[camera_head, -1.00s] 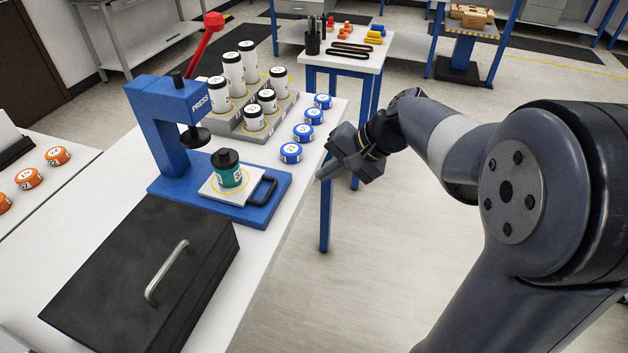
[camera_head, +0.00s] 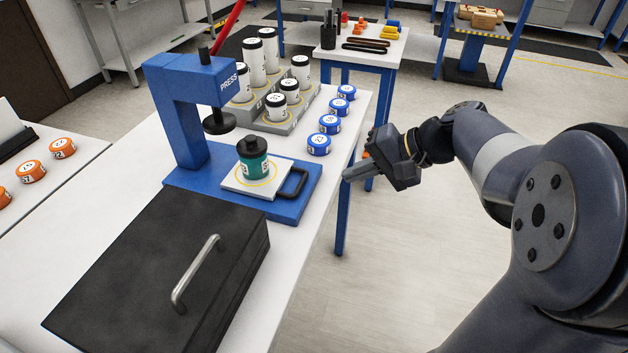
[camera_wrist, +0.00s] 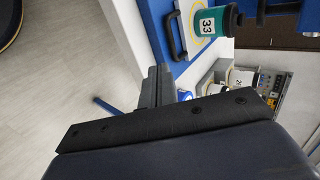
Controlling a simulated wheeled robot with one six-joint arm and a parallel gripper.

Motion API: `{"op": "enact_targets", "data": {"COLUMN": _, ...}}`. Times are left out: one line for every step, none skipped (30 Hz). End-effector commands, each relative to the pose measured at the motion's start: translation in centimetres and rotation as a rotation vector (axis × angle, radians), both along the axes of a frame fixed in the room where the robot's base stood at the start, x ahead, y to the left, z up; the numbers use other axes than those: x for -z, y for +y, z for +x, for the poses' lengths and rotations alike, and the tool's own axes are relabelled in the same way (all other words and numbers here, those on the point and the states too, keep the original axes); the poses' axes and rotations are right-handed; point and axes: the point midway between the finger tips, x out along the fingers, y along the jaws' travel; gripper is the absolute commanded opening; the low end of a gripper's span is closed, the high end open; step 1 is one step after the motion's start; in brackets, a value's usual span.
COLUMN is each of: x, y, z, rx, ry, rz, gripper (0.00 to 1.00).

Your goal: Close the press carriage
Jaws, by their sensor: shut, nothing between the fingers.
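The blue press (camera_head: 185,115) stands on the white table, its dark round ram above and behind the carriage. The press carriage, a white plate with a yellow ring (camera_head: 236,186), sits pulled out toward the front right of the blue base, its black handle (camera_head: 293,184) facing my gripper. A teal bottle with a black cap (camera_head: 253,160) stands upright on the plate; in the wrist view the bottle (camera_wrist: 207,22) reads 33, near the handle (camera_wrist: 171,38). My gripper (camera_head: 347,175) is shut and empty, right of the handle and apart from it, beyond the table edge.
A black case with a metal handle (camera_head: 150,270) lies in front of the press. Several blue-lidded pucks (camera_head: 330,124) line the table's right edge. A grey rack (camera_head: 290,122) of white bottles stands behind. The floor (camera_head: 430,250) right of the table is clear.

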Motion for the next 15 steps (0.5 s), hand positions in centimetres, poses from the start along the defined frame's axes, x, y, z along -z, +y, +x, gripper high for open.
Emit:
{"op": "enact_targets", "data": {"x": 0.9, "y": 1.0, "z": 0.2, "rx": -0.006, "ry": 0.003, "rz": 0.001, "gripper": 0.00}}
{"op": "enact_targets", "data": {"x": 1.3, "y": 1.5, "z": 0.4, "rx": -0.005, "ry": 0.003, "rz": 0.000, "gripper": 0.00}}
{"op": "enact_targets", "data": {"x": 1.9, "y": 2.2, "z": 0.6, "rx": -0.005, "ry": 0.004, "rz": -0.001, "gripper": 0.00}}
{"op": "enact_targets", "data": {"x": 2.3, "y": 2.6, "z": 0.7, "rx": -0.005, "ry": 0.005, "rz": 0.000, "gripper": 0.00}}
{"op": "enact_targets", "data": {"x": 2.7, "y": 3.1, "z": 0.9, "rx": -0.005, "ry": 0.004, "rz": 0.000, "gripper": 0.00}}
{"op": "enact_targets", "data": {"x": 3.2, "y": 3.7, "z": 1.1, "rx": -0.005, "ry": 0.004, "rz": 0.000, "gripper": 0.00}}
{"op": "enact_targets", "data": {"x": 3.6, "y": 4.1, "z": 1.2, "rx": -0.005, "ry": 0.004, "rz": -0.001, "gripper": 0.00}}
{"op": "enact_targets", "data": {"x": 3.6, "y": 4.6, "z": 1.4, "rx": -0.004, "ry": 0.002, "rz": -0.002, "gripper": 0.00}}
{"op": "enact_targets", "data": {"x": 3.6, "y": 5.1, "z": 1.6, "rx": -0.004, "ry": 0.001, "rz": -0.001, "gripper": 0.00}}
{"op": "enact_targets", "data": {"x": 3.7, "y": 5.5, "z": 1.7, "rx": -0.004, "ry": 0.001, "rz": -0.001, "gripper": 0.00}}
{"op": "enact_targets", "data": {"x": 3.8, "y": 5.8, "z": 1.9, "rx": -0.003, "ry": 0.000, "rz": -0.001, "gripper": 0.00}}
{"op": "enact_targets", "data": {"x": 3.9, "y": 6.3, "z": 2.0, "rx": -0.004, "ry": 0.001, "rz": -0.001, "gripper": 0.00}}
{"op": "enact_targets", "data": {"x": 3.9, "y": 6.5, "z": 2.1, "rx": -0.004, "ry": 0.001, "rz": -0.001, "gripper": 0.00}}
{"op": "enact_targets", "data": {"x": 4.0, "y": 6.7, "z": 2.2, "rx": -0.003, "ry": 0.000, "rz": -0.001, "gripper": 0.00}}
{"op": "enact_targets", "data": {"x": 4.1, "y": 7.0, "z": 2.3, "rx": -0.001, "ry": 0.000, "rz": -0.002, "gripper": 0.00}}
